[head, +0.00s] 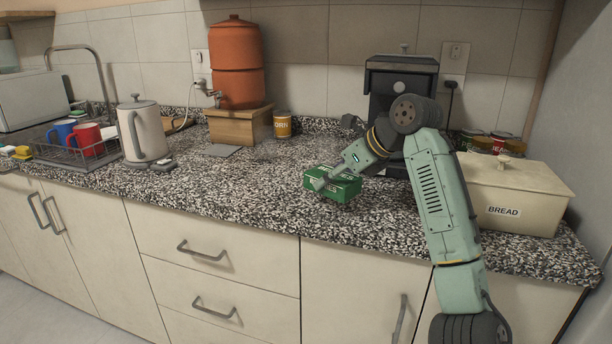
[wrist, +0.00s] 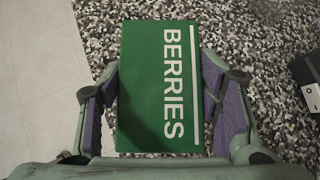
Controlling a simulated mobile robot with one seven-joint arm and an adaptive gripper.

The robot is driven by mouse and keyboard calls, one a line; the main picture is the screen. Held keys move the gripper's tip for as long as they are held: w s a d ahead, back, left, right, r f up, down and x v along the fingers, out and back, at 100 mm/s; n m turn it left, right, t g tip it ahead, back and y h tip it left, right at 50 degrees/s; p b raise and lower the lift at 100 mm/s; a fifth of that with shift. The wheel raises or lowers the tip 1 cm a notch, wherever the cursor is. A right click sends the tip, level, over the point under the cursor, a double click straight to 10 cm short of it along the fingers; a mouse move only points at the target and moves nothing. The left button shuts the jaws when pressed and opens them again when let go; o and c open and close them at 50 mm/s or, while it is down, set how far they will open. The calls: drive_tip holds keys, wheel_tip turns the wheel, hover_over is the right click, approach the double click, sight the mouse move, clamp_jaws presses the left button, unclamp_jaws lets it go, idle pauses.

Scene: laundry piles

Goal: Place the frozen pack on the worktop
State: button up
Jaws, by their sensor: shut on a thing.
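The frozen pack (head: 345,186) is a green box, and its label reads BERRIES in the wrist view (wrist: 158,85). My gripper (head: 322,182) is shut on it, with one finger along each long side in the wrist view (wrist: 165,100). The pack is over the speckled worktop (head: 240,200), near its front edge. I cannot tell whether its underside touches the surface. Part of the pack is hidden by my gripper in the head view.
A cream bread bin (head: 510,200) stands at the right, and a black coffee machine (head: 385,80) behind my arm. A kettle (head: 143,130), a dish rack (head: 75,148) and an orange water dispenser (head: 237,65) stand to the left. The worktop left of the pack is clear.

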drive_tip(key=w+a, duration=0.1)
drive_tip(key=w, duration=0.1)
drive_tip(key=w+a+p, duration=0.1)
drive_tip(key=w+a, duration=0.2)
drive_tip(key=w, duration=0.1)
drive_tip(key=shift+a+f+p, duration=0.15)
drive_tip(key=shift+f+p, duration=0.1)
drive_tip(key=shift+p, duration=0.05)
drive_tip(key=shift+w+a+f+p, duration=0.1)
drive_tip(key=shift+w+f+p, duration=0.1)
drive_tip(key=shift+f, duration=0.4)
drive_tip(key=shift+w+a+f+p, duration=0.1)
drive_tip(key=shift+a+f+p, duration=0.1)
drive_tip(key=shift+f, duration=0.45)
drive_tip(key=shift+w+a+f+p, duration=0.1)
drive_tip(key=shift+w+f+p, duration=0.1)
drive_tip(key=shift+f, duration=0.4)
drive_tip(key=o, duration=1.4)
drive_tip(key=shift+s+f, duration=0.1)
